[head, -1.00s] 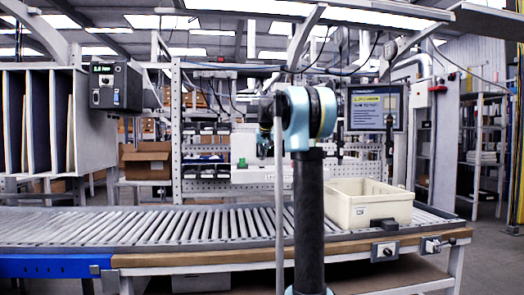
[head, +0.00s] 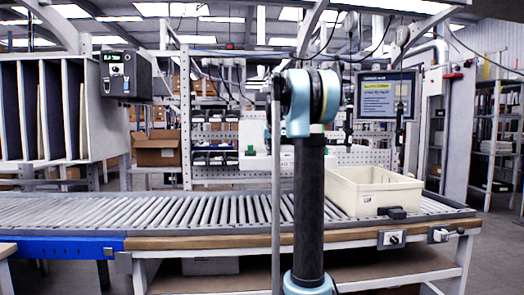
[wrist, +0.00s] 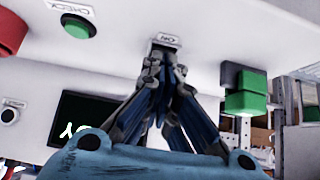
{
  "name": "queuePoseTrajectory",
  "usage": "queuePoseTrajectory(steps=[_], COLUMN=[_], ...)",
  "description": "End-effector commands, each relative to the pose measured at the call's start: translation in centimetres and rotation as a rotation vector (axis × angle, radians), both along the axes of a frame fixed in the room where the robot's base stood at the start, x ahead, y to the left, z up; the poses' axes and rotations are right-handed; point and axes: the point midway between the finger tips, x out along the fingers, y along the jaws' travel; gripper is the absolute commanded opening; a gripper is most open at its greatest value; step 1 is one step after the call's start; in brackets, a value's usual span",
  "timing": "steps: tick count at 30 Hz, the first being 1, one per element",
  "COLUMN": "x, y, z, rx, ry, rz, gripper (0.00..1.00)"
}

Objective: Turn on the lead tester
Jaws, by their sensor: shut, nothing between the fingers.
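The lead tester fills most of the wrist view as a white panel (wrist: 120,45). It carries a green button (wrist: 76,27) by a "CHECK" label, a red button (wrist: 10,33) at the left edge and a dark display (wrist: 85,125) with bright characters. My gripper (wrist: 166,62) is shut and empty, its fingertips at the spot just below a label reading "ON" upside down. They hide any switch there, and I cannot tell whether they touch it. In the head view my arm hides the gripper.
A green and black block (wrist: 247,95) juts out right of the fingers. In the head view, a roller conveyor (head: 160,210) with a cream tote (head: 375,193) crosses in front of me. A screen (head: 386,96) hangs at right and a dark control box (head: 124,76) at left.

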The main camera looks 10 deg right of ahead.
Motion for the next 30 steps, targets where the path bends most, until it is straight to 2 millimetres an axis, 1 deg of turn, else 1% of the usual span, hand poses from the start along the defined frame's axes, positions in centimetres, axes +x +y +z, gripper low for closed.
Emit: queuePoseTrajectory(steps=[10,22,30], x=[0.2,1.5,1.5], y=[-0.3,-0.3,-0.2], z=[0.1,0.6,0.6], rx=[0.001,0.001,0.001], ry=[0.003,0.003,0.003], rz=[-0.002,-0.002,-0.002], gripper=[0.0,0.0,0.0])
